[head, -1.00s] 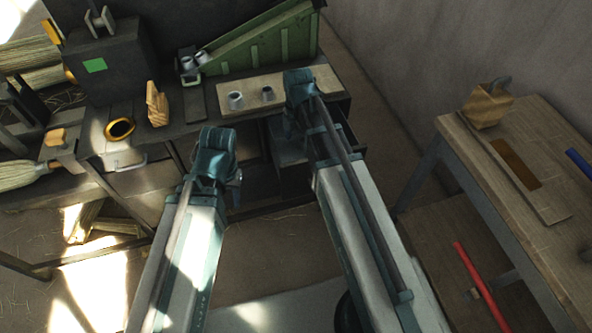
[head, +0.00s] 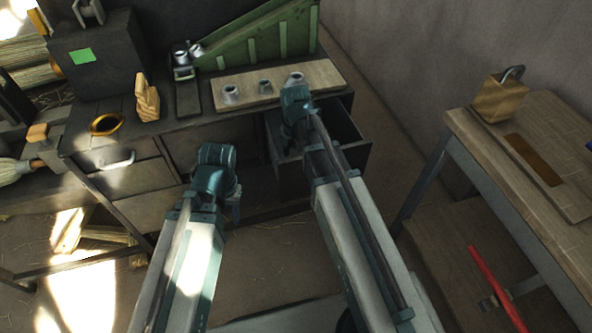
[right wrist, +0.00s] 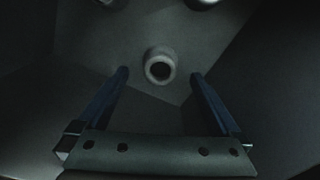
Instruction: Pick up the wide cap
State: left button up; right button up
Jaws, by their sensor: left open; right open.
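A pale round cap with a dark hole (right wrist: 159,66) shows in the right wrist view on a dark surface, which looks like the drawer floor. It lies ahead of and between the open fingers of my right gripper (right wrist: 160,92), not touched by them. In the head view my right arm reaches over the open drawer (head: 347,152), and its fingers are hidden. Three grey caps stand on a wooden board: a left one (head: 231,93), a smaller middle one (head: 265,86) and a right one (head: 295,77). My left gripper (head: 236,204) is open and empty, in front of the bench.
The drawer walls stand close around my right gripper. A green sloped rack (head: 262,40), a wooden block (head: 147,97) and a brass ring (head: 106,124) are on the dark bench. A wooden table (head: 560,215) with a padlock-like block (head: 501,98) stands at right.

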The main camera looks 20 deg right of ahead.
notch_tip(320, 180, down, 3)
jog(key=shift+a+f+b, duration=0.1)
jog(key=shift+f+b, duration=0.1)
jog(key=shift+b, duration=1)
jog(key=shift+r, duration=0.1)
jog(key=c, duration=1.4)
jog(key=shift+o, duration=0.2)
jog(key=shift+r, duration=0.15)
notch_tip(320, 180, up, 10)
jog(key=p, duration=1)
